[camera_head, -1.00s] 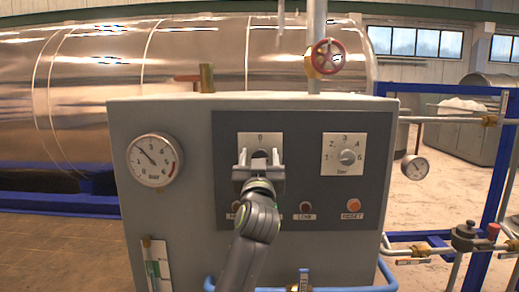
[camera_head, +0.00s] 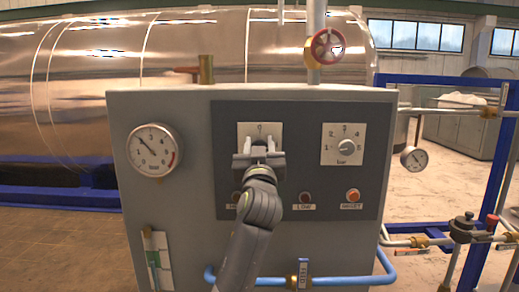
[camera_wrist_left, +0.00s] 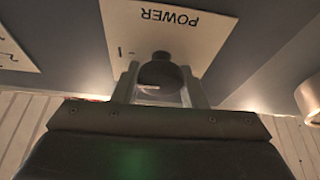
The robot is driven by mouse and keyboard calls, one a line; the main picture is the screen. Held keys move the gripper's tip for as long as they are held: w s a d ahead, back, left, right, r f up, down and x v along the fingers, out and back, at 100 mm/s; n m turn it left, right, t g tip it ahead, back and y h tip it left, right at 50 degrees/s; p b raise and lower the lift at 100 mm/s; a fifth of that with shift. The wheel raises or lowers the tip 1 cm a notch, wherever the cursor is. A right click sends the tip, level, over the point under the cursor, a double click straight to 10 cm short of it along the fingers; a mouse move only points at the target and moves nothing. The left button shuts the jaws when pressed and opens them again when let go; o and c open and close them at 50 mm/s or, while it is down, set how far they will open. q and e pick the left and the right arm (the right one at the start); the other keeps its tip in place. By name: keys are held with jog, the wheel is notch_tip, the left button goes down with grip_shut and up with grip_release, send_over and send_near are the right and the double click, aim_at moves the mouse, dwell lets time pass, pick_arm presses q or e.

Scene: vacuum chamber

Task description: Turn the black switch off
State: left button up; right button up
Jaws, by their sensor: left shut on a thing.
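The black switch (camera_wrist_left: 161,72) is a round dark knob with a pale line on it, in front of a white plate marked POWER (camera_wrist_left: 165,20), which is upside down in the left wrist view. In the head view, the plate (camera_head: 246,129) is on the dark panel, with a mark at its top centre; the switch is mostly hidden by my gripper. My left gripper (camera_head: 259,150) is at the plate, its two fingers on either side of the knob and shut on it. My right gripper is not in view.
A second dial plate marked bar (camera_head: 343,132) is to the right. Small lamps or buttons, including an orange RESET one (camera_head: 352,195), sit below. A gauge (camera_head: 153,150) is on the left of the cabinet.

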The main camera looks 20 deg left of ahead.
pick_arm(q)
jog(key=n+b, duration=0.1)
jog(key=n+y+b, duration=0.1)
jog(key=n, duration=0.1)
jog(key=n+g+y+b, duration=0.1)
jog(key=shift+f+n, duration=0.3)
jog(key=n+g+y+b, duration=0.1)
jog(key=n+b, duration=0.1)
jog(key=n, duration=0.1)
jog(key=shift+r+n+y, duration=0.1)
jog(key=shift+n+y, duration=0.2)
jog(key=shift+n, duration=0.1)
jog(key=shift+a+n+g+b, duration=0.1)
jog(key=shift+n+g+b, duration=0.4)
jog(key=shift+n, duration=0.7)
jog(key=shift+n+g+y, duration=0.5)
jog(key=shift+n+g, duration=0.1)
jog(key=shift+n, duration=0.5)
jog(key=n+g, duration=0.1)
jog(key=n, duration=0.2)
jog(key=shift+a+n+g+h+p, duration=0.15)
jog(key=shift+n+g, duration=0.35)
jog(key=shift+n, duration=0.85)
jog(key=shift+d+n+g+h+p, duration=0.15)
jog(key=shift+n+g, duration=0.35)
jog(key=shift+n, duration=0.85)
jog(key=shift+a, duration=0.1)
